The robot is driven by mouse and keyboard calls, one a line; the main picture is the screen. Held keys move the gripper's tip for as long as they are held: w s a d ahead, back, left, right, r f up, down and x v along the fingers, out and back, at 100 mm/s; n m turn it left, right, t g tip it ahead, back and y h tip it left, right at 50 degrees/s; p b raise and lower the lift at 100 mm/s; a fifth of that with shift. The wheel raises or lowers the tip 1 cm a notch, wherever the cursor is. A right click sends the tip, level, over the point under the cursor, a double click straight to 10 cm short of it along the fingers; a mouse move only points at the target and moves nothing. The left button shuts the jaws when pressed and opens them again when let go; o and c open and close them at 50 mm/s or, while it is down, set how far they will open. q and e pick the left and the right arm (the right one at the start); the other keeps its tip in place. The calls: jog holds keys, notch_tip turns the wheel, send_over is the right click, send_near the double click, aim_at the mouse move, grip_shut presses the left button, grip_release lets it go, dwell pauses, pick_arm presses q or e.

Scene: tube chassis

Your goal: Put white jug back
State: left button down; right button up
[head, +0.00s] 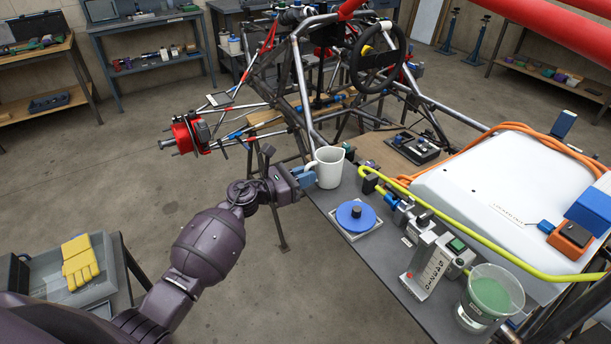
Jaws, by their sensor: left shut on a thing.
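The white jug (329,168) is upright at the far left end of the grey workbench top (372,255). My left gripper (305,177) reaches in from the left and is shut on the jug at its left side, where the handle is. The fingertips are partly hidden against the jug. I cannot tell whether the jug's base touches the bench or is slightly above it. My right gripper is not in view.
A blue disc (356,215) on a white plate lies just in front of the jug. Fittings with a yellow hose (455,226) and a clear bucket of green liquid (489,298) stand to the right. The tube chassis (300,75) rises behind.

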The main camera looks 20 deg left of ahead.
pick_arm(q)
jog(key=shift+f, duration=0.15)
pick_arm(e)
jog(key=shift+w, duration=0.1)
pick_arm(q)
jog(key=c, duration=1.2)
grip_release()
jog(key=shift+c, duration=0.2)
jog(key=shift+o, duration=0.4)
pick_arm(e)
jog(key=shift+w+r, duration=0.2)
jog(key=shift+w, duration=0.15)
